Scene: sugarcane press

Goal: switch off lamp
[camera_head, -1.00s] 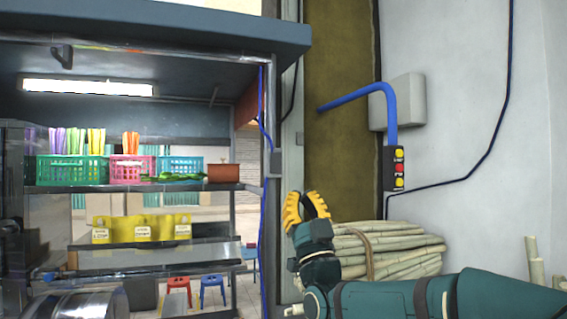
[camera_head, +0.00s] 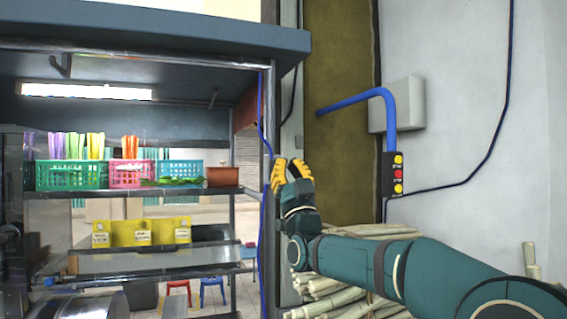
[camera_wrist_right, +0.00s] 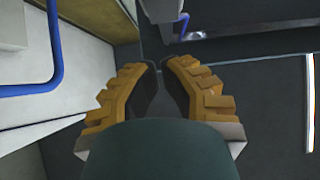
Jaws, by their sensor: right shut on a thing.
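The lamp (camera_head: 85,91) is a long bright tube, lit, under the roof of the stall at the upper left. It also shows as a bright strip at the right edge of the right wrist view (camera_wrist_right: 311,95). My right gripper (camera_head: 289,163), with yellow-orange fingers, is raised in front of the stall's right post (camera_head: 269,110). In the right wrist view its fingers (camera_wrist_right: 165,64) curve in towards each other with a small gap. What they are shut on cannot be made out. The small grey box on the post is hidden behind the gripper. My left gripper is not seen.
A control box (camera_head: 397,175) with yellow and red buttons hangs from a blue pipe (camera_head: 390,112) on the right. A bundle of canes (camera_head: 325,292) lies below my right arm. Baskets (camera_head: 70,175) stand on the stall's shelf.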

